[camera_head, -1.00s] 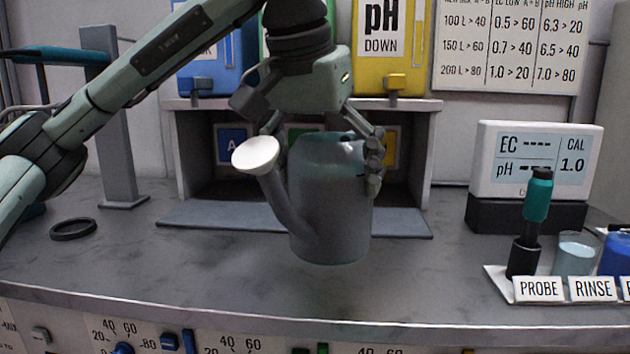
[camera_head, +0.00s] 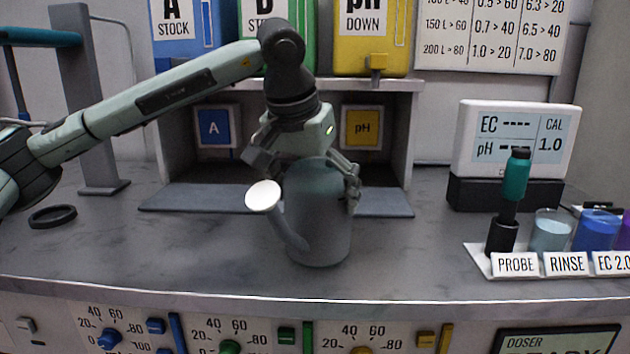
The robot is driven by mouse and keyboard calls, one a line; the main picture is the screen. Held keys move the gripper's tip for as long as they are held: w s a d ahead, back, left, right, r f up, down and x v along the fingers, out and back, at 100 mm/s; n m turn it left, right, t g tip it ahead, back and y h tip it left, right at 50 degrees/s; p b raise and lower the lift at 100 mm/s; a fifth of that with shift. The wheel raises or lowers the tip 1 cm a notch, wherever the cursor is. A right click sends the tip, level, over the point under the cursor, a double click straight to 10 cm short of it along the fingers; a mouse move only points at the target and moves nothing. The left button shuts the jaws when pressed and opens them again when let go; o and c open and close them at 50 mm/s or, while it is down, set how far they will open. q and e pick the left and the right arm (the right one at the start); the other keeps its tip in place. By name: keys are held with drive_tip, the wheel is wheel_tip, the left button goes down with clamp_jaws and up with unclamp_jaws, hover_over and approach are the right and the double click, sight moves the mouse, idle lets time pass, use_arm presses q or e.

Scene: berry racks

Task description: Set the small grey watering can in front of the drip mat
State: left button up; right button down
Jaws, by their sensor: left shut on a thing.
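The small grey watering can (camera_head: 318,222) is upright over the grey counter, with its white rose (camera_head: 263,196) pointing left. My left gripper (camera_head: 305,175) is shut on the can from above and behind, its fingers around the upper part. The can's base is at or very near the counter top; I cannot tell whether it touches. The drip mat (camera_head: 190,197) is a flat grey strip behind the can, under the shelf opening, and the can hides its middle. My right gripper is not in view.
A black ring (camera_head: 53,217) lies on the counter at left. At right stand a probe (camera_head: 511,200), beakers (camera_head: 551,231) and a white meter (camera_head: 516,143). Blue, green and yellow containers (camera_head: 372,35) stand on the shelf. The counter's front edge (camera_head: 200,288) is close to the can.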

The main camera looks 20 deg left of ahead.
use_arm(q)
drive_tip(key=shift+r, duration=0.1)
drive_tip(key=o, duration=1.6)
drive_tip(key=shift+c, duration=0.2)
drive_tip(key=v, duration=1.2)
drive_tip(key=shift+d, duration=0.1)
